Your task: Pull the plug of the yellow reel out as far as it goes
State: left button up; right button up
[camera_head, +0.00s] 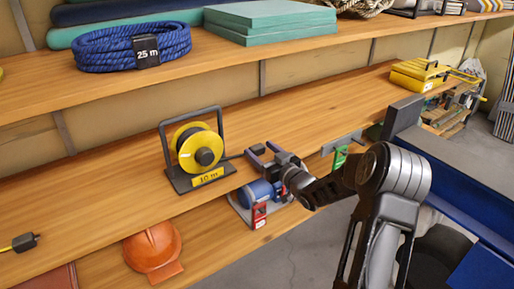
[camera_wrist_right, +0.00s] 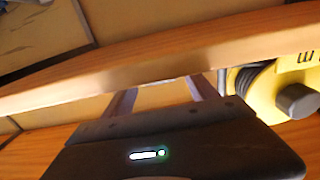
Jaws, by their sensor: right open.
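The yellow reel (camera_head: 187,158) stands upright in a black frame on the middle shelf, with a yellow "10 m" label at its foot. It also shows at the right edge of the wrist view (camera_wrist_right: 262,98). A short dark piece (camera_head: 236,156) sticks out from the reel's right side towards my right gripper; it may be the plug, but it is too small to be sure. My right gripper (camera_head: 261,153) is open, just right of the reel near the shelf's front edge. In the wrist view its fingers (camera_wrist_right: 163,94) are apart with nothing seen between them. My left gripper is out of view.
A blue rope coil (camera_head: 125,48) lies on the upper shelf (camera_head: 300,50). Below are a blue machine (camera_head: 258,192) and an orange helmet (camera_head: 152,249). Another dark plug (camera_head: 25,241) on a yellow cable is at far left.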

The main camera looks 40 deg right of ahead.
jog(key=shift+w, duration=1.4)
grip_shut()
